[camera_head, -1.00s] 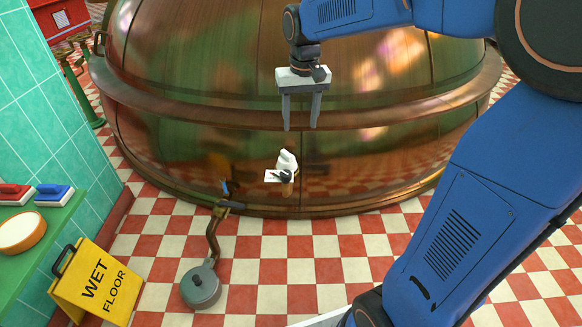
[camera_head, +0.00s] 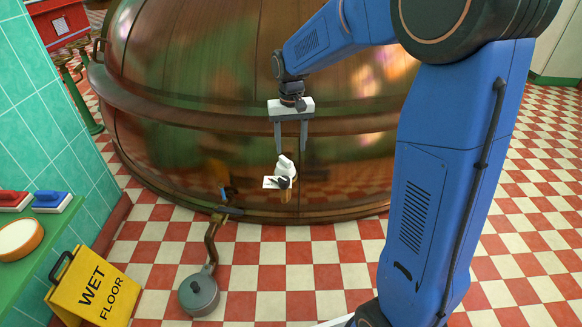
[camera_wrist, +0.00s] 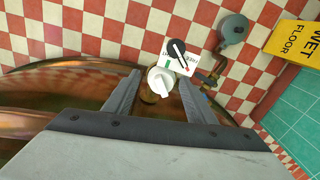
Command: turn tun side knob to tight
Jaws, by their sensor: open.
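The tun (camera_head: 190,60) is a large, round copper vessel filling the back of the head view. On its lower side is a white knob (camera_head: 285,164), beside a small white plate (camera_head: 270,182) and a black part (camera_head: 284,183). In the wrist view the white knob (camera_wrist: 160,80) shows a raised ridge; the black part (camera_wrist: 178,48) looks like a round dial with a pointer, over the plate (camera_wrist: 186,68) with a green mark. My gripper (camera_head: 291,148) is open and points down, its fingertips just above the knob. In the wrist view the fingers lie on either side of the knob; contact cannot be told.
A pipe (camera_head: 211,240) runs from the tun's base to a grey round pot (camera_head: 199,294) on the checkered floor. A yellow wet floor sign (camera_head: 92,285) stands at left, near a green shelf (camera_head: 45,240) with brushes.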

